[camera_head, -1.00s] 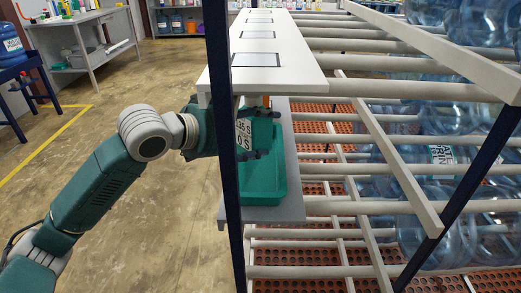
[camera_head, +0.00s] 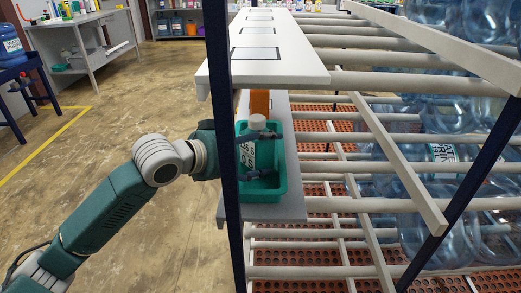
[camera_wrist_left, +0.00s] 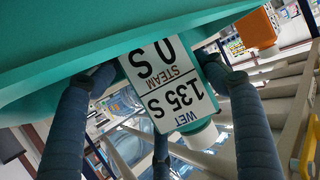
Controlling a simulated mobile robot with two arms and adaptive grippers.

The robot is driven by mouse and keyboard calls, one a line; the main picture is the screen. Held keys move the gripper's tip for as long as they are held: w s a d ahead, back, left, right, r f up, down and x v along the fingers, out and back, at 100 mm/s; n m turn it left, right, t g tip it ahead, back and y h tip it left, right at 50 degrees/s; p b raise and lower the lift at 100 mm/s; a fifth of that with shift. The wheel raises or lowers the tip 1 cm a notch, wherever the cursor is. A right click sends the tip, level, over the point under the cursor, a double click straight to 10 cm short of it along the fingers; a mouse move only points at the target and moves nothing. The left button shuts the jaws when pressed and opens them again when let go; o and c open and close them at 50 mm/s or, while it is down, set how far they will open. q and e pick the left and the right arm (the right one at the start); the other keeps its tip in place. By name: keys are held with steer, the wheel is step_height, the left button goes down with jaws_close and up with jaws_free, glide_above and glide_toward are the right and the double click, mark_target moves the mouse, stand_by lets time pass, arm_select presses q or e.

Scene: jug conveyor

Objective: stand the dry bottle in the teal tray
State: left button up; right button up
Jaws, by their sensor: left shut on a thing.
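The bottle has a white cap (camera_head: 258,121) and a white label (camera_head: 247,152); in the left wrist view its label (camera_wrist_left: 168,84) reads WET 135 S, STEAM 0 S, upside down. My left gripper (camera_head: 264,154) is shut around the bottle, with dark fingers on both sides. The bottle looks near upright, over or inside the teal tray (camera_head: 281,172) on the lower grey shelf. Its base is hidden, so I cannot tell whether it touches the tray floor. The teal tray (camera_wrist_left: 60,28) also fills the top of the left wrist view. My right gripper is not in view.
A dark blue post (camera_head: 222,130) stands in front of the gripper's wrist. A white upper shelf (camera_head: 262,75) overhangs the tray's far end. An orange object (camera_head: 259,102) stands beyond the bottle. White rack rails (camera_head: 385,170) and large blue jugs (camera_head: 440,190) are at right.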

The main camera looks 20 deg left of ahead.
mark_target(251, 152)
arm_select(q)
steer(key=o, duration=1)
steer(key=shift+f, duration=0.15)
steer(key=shift+s+a+r, duration=0.1)
steer(key=shift+a+r, duration=0.05)
steer(key=shift+r, duration=0.15)
steer(key=v, duration=0.8)
steer(key=shift+s+a, duration=0.1)
steer(key=shift+s, duration=0.2)
steer(key=v, duration=0.2)
steer(key=shift+s+a+r, duration=0.15)
steer(key=shift+s+r, duration=0.05)
steer(key=shift+s, duration=0.1)
steer(key=shift+s+r, duration=0.1)
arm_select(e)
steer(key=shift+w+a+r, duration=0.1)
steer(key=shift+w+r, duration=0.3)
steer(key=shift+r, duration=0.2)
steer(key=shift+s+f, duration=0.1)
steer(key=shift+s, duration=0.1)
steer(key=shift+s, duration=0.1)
